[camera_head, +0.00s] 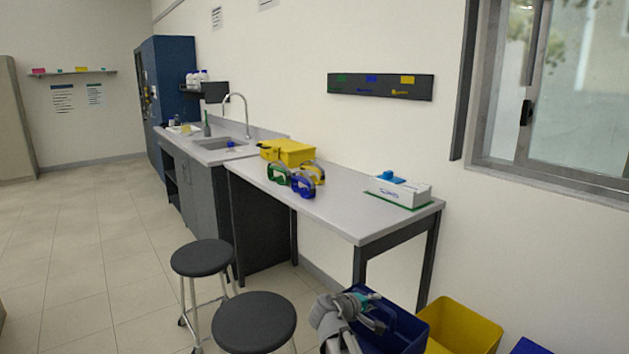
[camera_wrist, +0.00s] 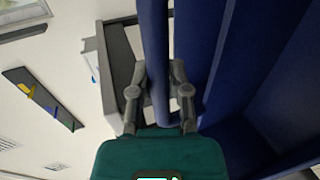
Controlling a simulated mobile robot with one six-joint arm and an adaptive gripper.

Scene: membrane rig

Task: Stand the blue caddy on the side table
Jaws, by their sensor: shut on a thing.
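The blue caddy (camera_head: 408,336) is at the bottom of the head view, in front of the near end of the grey-topped table. My gripper (camera_head: 376,318) is at its upper part. In the wrist view my gripper (camera_wrist: 157,88) is shut on the caddy's blue bar-like handle (camera_wrist: 153,40), and the caddy's blue walls (camera_wrist: 255,70) fill the right side. The caddy's underside is out of view, so I cannot tell what it rests on. The grey-topped table (camera_head: 340,208) stands along the wall; I cannot tell whether it is the side table.
On the table are green, blue and yellow goggles (camera_head: 303,186), a yellow box (camera_head: 288,152) and a white box (camera_head: 400,191). The tabletop's front middle is clear. A yellow bin (camera_head: 462,325) stands right of the caddy. Two black stools (camera_head: 254,322) (camera_head: 201,257) stand left.

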